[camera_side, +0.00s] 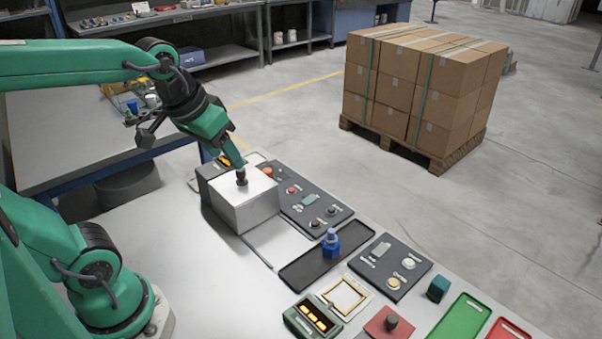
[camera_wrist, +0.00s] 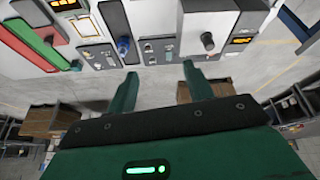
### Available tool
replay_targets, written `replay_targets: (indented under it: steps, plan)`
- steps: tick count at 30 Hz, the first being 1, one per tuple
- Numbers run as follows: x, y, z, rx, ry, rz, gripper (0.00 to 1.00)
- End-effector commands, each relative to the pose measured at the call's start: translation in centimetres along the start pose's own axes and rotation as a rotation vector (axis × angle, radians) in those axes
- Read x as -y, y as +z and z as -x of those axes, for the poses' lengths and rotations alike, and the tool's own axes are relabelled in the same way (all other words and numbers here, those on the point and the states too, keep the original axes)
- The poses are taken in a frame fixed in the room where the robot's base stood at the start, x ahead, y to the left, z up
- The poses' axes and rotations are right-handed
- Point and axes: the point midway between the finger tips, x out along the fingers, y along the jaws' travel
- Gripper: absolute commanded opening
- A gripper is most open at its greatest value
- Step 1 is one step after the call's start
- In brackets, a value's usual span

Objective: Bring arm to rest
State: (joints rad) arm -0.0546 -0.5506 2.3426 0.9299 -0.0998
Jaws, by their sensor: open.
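My green arm reaches in from the left in the side view. My gripper (camera_side: 236,152) points down and right, above and behind the dark knob (camera_side: 241,177) on a silver hood (camera_side: 247,209). In the wrist view my gripper (camera_wrist: 158,72) has its two green fingers wide apart with nothing between them. The hood (camera_wrist: 236,24) and its knob (camera_wrist: 208,41) show there beyond the right fingertip. Whether a finger touches the knob cannot be told.
A blue bottle (camera_side: 331,245) stands on a black tray (camera_side: 296,270). Button panels (camera_side: 318,212), a green meter (camera_side: 313,318), a green block (camera_side: 438,288) and a green tray (camera_side: 458,320) lie on the bench. A pallet of boxes (camera_side: 424,85) stands on the floor behind.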

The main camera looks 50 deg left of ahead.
Motion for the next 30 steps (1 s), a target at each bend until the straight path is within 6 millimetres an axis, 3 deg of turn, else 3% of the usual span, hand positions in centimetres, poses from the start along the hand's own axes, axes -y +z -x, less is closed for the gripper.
replay_targets:
  steps: [4, 10, 30]
  plan:
    - [-0.5, 2.5, 0.4, -0.037, 0.015, -0.076, 0.52]
    - [-0.7, 4.3, 0.4, -0.066, 0.026, -0.136, 0.52]
    - [-0.8, 4.7, 0.3, -0.071, 0.028, -0.149, 0.52]
